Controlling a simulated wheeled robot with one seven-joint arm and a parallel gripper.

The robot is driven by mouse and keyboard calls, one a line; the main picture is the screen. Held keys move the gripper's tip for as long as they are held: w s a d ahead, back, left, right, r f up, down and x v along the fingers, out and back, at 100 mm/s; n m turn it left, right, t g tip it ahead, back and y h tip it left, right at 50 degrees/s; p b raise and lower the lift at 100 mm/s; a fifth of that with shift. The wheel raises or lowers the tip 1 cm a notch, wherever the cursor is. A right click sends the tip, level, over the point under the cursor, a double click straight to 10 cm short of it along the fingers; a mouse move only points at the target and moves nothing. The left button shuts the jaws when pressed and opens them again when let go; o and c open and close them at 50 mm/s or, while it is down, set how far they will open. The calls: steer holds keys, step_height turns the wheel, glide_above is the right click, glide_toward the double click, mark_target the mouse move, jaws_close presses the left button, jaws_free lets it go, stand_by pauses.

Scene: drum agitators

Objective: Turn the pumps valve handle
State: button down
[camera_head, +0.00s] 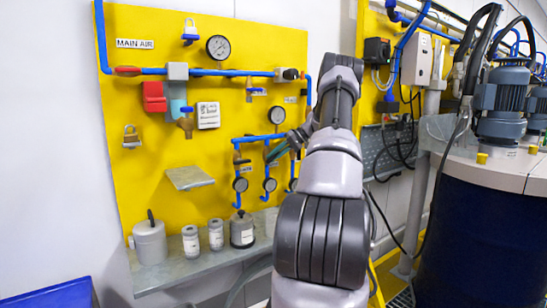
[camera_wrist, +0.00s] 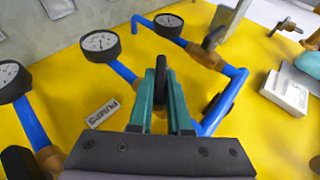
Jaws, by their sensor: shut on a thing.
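The pumps valve handle (camera_wrist: 161,72) is a dark upright piece between my fingertips in the wrist view. My gripper (camera_wrist: 161,88) has teal fingers and is shut on this handle. A white PUMPS label (camera_wrist: 103,112) is on the yellow panel just left of the fingers. The valve's body is mostly hidden behind the fingers. In the head view my gripper (camera_head: 282,150) is at the lower right of the yellow panel (camera_head: 140,90), among the small gauges, and the handle cannot be made out there.
Blue pipes (camera_wrist: 125,70) and several gauges (camera_wrist: 100,45) stand close around the gripper. A small shelf (camera_head: 190,178) and a bench with canisters (camera_head: 150,240) are lower left. A large drum with motors (camera_head: 480,220) stands at the right.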

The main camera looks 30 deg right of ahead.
steer(key=y, duration=0.2)
steer(key=m+y, duration=0.1)
steer(key=y, duration=0.1)
steer(key=shift+d+f+t, duration=0.15)
steer(key=shift+f+t, duration=0.1)
steer(key=shift+t, duration=0.15)
steer(key=shift+m+t+y, duration=0.4)
steer(key=shift+m+y, duration=0.2)
steer(key=shift+y, duration=0.8)
steer(key=c, duration=0.9)
jaws_free()
steer(key=shift+o, duration=0.2)
